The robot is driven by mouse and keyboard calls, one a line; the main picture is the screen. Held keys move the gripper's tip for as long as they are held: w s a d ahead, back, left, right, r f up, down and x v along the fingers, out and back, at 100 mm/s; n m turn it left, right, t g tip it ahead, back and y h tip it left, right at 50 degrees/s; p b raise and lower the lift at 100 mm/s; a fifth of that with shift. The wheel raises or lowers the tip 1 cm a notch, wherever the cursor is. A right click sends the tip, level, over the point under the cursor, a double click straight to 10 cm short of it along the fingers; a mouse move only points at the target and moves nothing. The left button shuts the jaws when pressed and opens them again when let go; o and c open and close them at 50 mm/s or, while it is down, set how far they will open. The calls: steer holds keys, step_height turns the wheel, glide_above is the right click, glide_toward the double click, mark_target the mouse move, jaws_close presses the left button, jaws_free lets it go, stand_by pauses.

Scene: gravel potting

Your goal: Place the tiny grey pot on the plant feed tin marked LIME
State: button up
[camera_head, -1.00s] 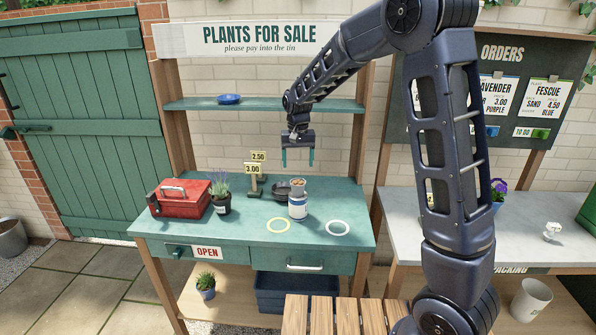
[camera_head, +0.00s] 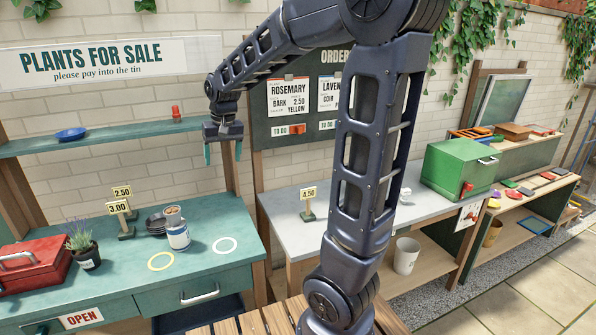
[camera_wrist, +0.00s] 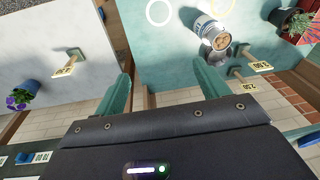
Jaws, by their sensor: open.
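A tin (camera_head: 177,238) with a white and blue label stands upright on the green sales table; its wording is too small to read. A tiny grey pot (camera_head: 173,217) with brown gravel-like filling sits on top of the tin. In the wrist view, the pot (camera_wrist: 217,42) and tin (camera_wrist: 203,24) show at the upper right, pot toward the camera. My gripper (camera_head: 222,155) is open and empty, raised above the table's right end, up and to the right of the tin and apart from it. It also shows in the wrist view (camera_wrist: 158,68).
A yellow ring (camera_head: 161,261) and white ring (camera_head: 225,245) mark bare tabletop. The grey bench (camera_head: 285,215) is right.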

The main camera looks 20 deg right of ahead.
steer(key=s+d+m+t+h, duration=0.1)
steer(key=s+d+t, duration=0.2)
steer(key=s+d, duration=1.3)
steer(key=s+r, duration=0.1)
steer(key=s, duration=0.3)
steer(key=shift+s+d, duration=0.15)
